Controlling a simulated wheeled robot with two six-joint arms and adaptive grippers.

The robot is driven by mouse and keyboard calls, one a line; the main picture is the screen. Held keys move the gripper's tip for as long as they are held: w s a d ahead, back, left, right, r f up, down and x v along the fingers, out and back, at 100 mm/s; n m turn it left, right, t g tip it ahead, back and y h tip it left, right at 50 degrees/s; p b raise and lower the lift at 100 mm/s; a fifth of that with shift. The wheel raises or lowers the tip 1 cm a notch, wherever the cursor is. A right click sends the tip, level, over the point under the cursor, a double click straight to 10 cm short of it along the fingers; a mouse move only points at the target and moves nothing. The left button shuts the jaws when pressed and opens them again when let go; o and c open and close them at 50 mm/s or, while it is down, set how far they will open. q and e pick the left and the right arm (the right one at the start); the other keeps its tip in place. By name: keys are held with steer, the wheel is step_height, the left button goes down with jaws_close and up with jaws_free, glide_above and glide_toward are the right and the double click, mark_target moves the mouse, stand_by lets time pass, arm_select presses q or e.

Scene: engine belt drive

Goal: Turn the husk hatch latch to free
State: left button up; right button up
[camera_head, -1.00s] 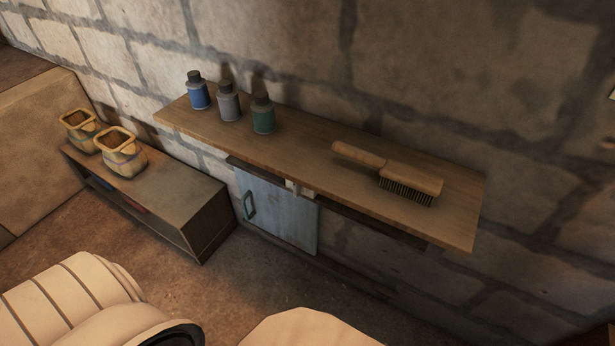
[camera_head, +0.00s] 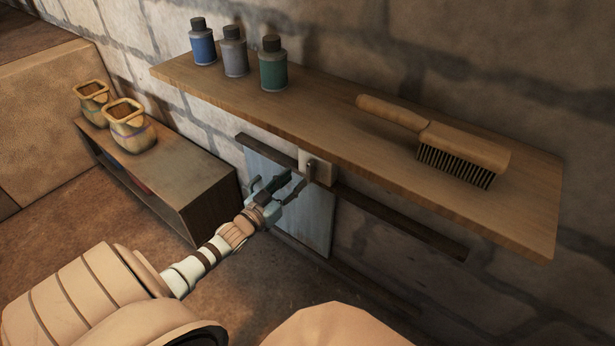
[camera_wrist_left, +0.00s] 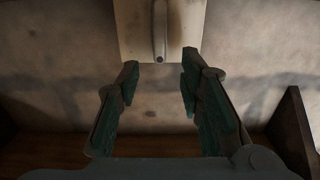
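The husk hatch (camera_head: 306,221) is a blue-grey door under the wooden shelf in the head view. Its latch (camera_head: 311,169) is a pale plate with a grey lever near the hatch's top right corner. In the left wrist view the latch plate (camera_wrist_left: 186,27) is at the top, with the lever (camera_wrist_left: 160,35) hanging straight down. My left gripper (camera_head: 284,184) is in front of the hatch, just left of and below the latch. In the wrist view my left gripper (camera_wrist_left: 156,80) is open and empty, its fingertips just below the lever's end. My right gripper is not in view.
The wooden shelf (camera_head: 340,140) juts out above the latch, with a brush (camera_head: 465,152) and three bottles (camera_head: 235,52) on it. A low cabinet (camera_head: 180,190) with two sacks (camera_head: 129,128) stands to the left. A dark rail (camera_head: 400,222) runs right of the latch.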

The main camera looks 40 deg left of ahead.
mark_target(308, 169)
arm_select(q)
steer(key=w+b, duration=0.1)
steer(key=w, duration=0.5)
steer(key=shift+a+f+b, duration=0.1)
steer(key=shift+f+b, duration=0.1)
steer(key=shift+b, duration=0.15)
steer(key=shift+w+r, duration=0.1)
steer(key=shift+w, duration=0.45)
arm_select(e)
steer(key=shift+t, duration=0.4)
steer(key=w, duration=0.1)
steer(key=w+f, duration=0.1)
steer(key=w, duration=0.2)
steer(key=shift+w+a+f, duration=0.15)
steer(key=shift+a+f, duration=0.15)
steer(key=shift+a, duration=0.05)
arm_select(q)
steer(key=shift+c, duration=0.6)
jaws_close()
